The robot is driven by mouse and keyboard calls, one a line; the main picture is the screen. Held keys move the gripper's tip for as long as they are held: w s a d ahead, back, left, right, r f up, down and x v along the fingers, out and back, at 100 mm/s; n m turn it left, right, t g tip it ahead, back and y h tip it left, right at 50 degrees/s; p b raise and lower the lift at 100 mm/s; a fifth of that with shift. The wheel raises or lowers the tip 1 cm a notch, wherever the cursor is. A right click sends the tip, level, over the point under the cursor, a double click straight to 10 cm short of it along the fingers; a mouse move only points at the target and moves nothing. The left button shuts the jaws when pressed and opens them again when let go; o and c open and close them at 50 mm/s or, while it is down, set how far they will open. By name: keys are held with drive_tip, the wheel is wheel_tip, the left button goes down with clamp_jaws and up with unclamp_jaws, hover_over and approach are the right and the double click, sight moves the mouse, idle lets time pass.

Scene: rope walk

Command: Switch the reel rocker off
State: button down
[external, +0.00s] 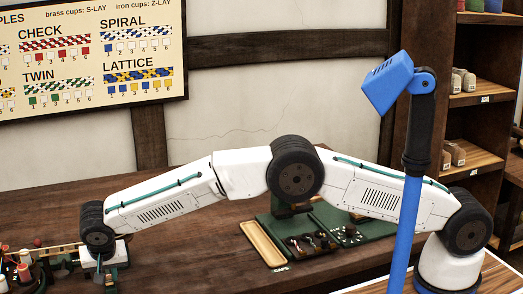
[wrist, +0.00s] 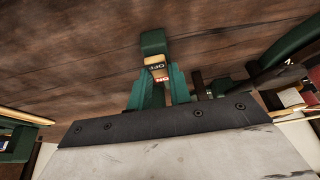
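The reel rocker (wrist: 157,68) shows in the wrist view as a small pale switch with a dark OFF mark on its upper part and a red ON mark on its lower part. It sits on a dark green housing (wrist: 152,42). My gripper (wrist: 160,74) has its two green fingers a little apart, with the lower, ON part of the rocker showing between their tips. Whether the tips touch the rocker cannot be told. In the external view my gripper (external: 105,278) points down at the lower left, where the rocker is too small to make out.
Reels and cups (external: 22,268) stand left of my gripper. A wooden tray (external: 263,243) and a green tool board (external: 310,238) lie farther right on the dark bench (external: 200,262). A blue lamp-like post (external: 400,180) stands in the foreground. Bench between gripper and tray is clear.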

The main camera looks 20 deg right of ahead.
drive_tip(key=shift+s+t, duration=0.2)
drive_tip(key=shift+t, duration=0.5)
drive_tip(key=shift+s+t, duration=0.15)
drive_tip(key=shift+t, duration=0.55)
drive_tip(key=c, duration=1.3)
unclamp_jaws()
drive_tip(key=shift+v, duration=3.85)
